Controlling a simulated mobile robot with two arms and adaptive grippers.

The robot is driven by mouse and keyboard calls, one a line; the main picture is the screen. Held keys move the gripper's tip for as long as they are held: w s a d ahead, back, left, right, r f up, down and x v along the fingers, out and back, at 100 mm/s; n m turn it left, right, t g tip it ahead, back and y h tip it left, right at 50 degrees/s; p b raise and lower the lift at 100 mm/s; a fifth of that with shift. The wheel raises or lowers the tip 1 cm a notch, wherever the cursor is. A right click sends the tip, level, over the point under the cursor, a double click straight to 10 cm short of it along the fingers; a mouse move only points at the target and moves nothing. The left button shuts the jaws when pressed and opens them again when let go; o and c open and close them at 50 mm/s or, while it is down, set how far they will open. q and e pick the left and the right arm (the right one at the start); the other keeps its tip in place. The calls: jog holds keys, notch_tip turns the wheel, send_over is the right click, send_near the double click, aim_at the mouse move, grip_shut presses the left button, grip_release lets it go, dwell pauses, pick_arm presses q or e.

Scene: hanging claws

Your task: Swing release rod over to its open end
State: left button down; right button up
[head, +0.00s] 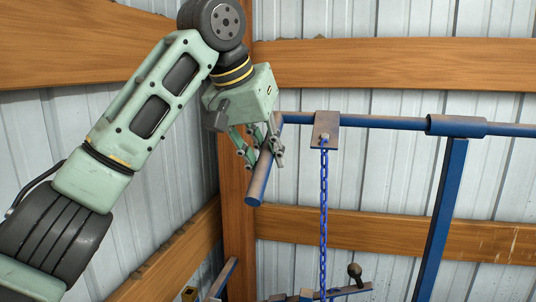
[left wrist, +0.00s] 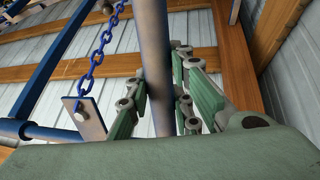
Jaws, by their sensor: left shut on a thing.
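The release rod (head: 262,177) is a worn blue and brown bar that hangs down and slightly left from the left end of a blue horizontal pipe (head: 385,122). My left gripper (head: 262,155) is shut on the rod's middle, with its fingers on both sides of it. In the left wrist view the rod (left wrist: 154,60) runs between the fingers of my left gripper (left wrist: 160,105). A metal plate (head: 326,130) on the pipe carries a blue chain (head: 323,220). It also shows in the left wrist view (left wrist: 84,118). My right gripper is not in view.
A blue post (head: 440,220) stands under a sleeve on the pipe at the right. Wooden beams (head: 400,65) and corrugated metal walls close off the corner behind. A dark-knobbed lever (head: 355,271) and blue bars sit low near the chain.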

pick_arm(q)
jog(key=c, duration=2)
grip_release()
jog(key=shift+r, duration=0.4)
jog(key=o, duration=0.5)
jog(key=shift+s+f, duration=0.1)
jog(key=shift+c, duration=0.2)
jog(key=shift+f, duration=0.1)
jog(key=v, duration=1.2)
jog(key=shift+f, duration=0.1)
